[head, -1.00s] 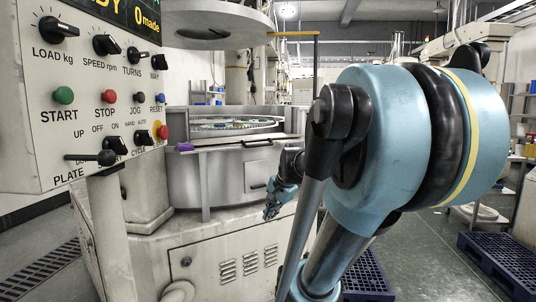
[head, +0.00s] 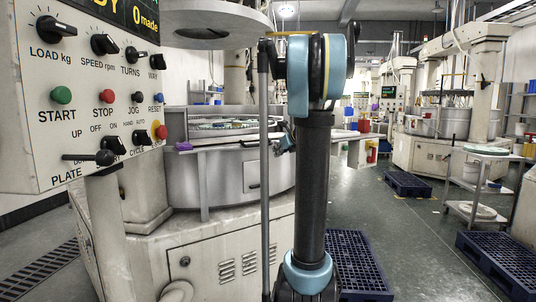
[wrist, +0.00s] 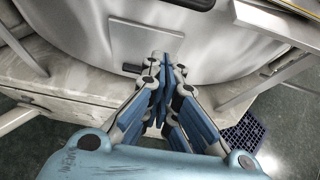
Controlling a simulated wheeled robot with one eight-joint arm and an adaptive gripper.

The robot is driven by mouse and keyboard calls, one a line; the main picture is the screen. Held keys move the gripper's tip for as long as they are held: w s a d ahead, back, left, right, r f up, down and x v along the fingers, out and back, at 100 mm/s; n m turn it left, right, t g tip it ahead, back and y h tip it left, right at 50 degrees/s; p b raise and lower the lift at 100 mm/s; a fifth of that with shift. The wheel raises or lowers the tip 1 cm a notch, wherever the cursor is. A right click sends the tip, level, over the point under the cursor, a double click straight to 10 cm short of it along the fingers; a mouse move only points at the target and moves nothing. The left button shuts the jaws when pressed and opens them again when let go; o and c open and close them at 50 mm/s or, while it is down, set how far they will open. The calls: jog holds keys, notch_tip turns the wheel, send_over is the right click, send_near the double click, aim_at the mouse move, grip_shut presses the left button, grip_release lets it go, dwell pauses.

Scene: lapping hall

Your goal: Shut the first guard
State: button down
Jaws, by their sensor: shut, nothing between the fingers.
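The lapping machine has a curved silver metal wall (head: 228,180) around its plate (head: 225,124), which seems to be the guard; I cannot tell surely which panel moves. The wall also fills the top of the wrist view (wrist: 215,45). A dark handle (wrist: 132,68) shows low on it there, just left of my fingertips. My gripper (wrist: 166,62) is shut and empty, its blue fingers together in front of the wall. In the head view my gripper (head: 286,143) is small, at the right side of the tub, partly hidden by my arm.
The control panel (head: 104,95) stands close at the left. A ledge (head: 215,146) runs along the tub front with a purple item (head: 184,146) on it. Blue pallets (head: 352,262) lie on the floor. A trolley (head: 478,185) stands at the right. The floor between is open.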

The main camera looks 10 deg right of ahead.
jog(key=w+a+f, duration=0.1)
jog(key=w+a, duration=0.2)
jog(key=w, duration=0.5)
jog(key=shift+w+a, duration=0.25)
jog(key=shift+w, duration=0.1)
dwell(0.4)
